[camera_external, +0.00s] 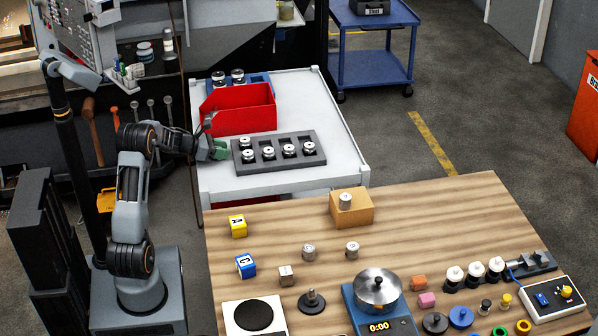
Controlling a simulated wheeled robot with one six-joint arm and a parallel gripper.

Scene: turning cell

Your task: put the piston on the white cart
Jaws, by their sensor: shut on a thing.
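My gripper (207,146) is at the left edge of the white cart (348,163), left of the grey tray. It is shut on a small green piece (220,151), seen at its tip. The piece is too small to make out clearly, and I cannot tell whether it is the piston or whether it touches the cart top. Several metal cylinders with dark centres, which look like pistons, sit in the grey tray (278,139) on the cart. Similar metal cylinders stand on the wooden table (308,251) and on an orange-brown block (353,214).
A red bin (238,111) stands on the cart behind the tray, with a blue tray (258,78) of metal parts behind it. The cart's right side and front strip are bare. The wooden table (450,210) in front holds cubes, a scale and a switch box.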

